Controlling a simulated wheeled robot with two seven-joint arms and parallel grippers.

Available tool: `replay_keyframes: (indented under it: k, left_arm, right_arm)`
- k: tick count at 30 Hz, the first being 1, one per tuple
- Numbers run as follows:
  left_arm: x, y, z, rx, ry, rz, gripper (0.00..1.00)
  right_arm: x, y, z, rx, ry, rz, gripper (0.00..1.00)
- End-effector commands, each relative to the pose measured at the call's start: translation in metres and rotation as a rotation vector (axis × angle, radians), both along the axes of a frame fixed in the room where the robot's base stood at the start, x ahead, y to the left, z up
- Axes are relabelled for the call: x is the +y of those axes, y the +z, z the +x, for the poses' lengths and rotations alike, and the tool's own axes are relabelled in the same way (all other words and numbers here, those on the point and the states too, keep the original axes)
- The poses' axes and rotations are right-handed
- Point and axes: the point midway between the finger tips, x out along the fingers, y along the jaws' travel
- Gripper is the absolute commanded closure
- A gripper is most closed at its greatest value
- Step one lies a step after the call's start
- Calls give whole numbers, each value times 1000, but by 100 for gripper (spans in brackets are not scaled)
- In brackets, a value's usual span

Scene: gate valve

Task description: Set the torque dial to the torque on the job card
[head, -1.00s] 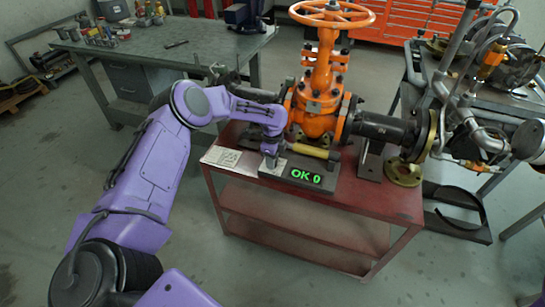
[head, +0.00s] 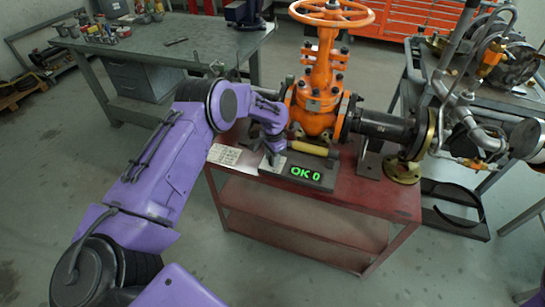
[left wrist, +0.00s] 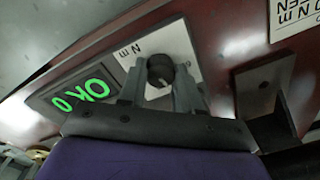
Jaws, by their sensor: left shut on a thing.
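The torque dial is a dark round knob (left wrist: 160,70) on a white plate marked "N m" (left wrist: 172,42), seen in the left wrist view. My left gripper (head: 272,158) points down at it, and in the left wrist view its two fingers (left wrist: 158,88) are shut on the knob from both sides. A display (head: 306,174) beside the dial reads "OK 0" in green and shows again in the left wrist view (left wrist: 82,90). A white printed card (head: 225,155) lies on the red cart left of the dial; its full text is not readable. My right gripper is out of view.
The orange gate valve (head: 318,100) stands behind the dial on the red cart (head: 355,200). A yellow-handled tool (head: 308,149) lies just behind the display. A grey workbench (head: 150,45) is at back left, a pipe-laden table at right.

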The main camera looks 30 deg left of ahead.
Motion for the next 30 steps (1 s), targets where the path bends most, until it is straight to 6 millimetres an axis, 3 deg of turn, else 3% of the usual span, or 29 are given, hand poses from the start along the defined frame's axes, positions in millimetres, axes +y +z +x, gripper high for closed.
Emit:
replay_keyframes:
  k: [18,30]
  left_arm:
    - [0,2,2,-6,577,0,97]
    - [0,2,3,-6,853,-1,97]
  right_arm:
    - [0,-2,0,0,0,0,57]
    - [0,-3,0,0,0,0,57]
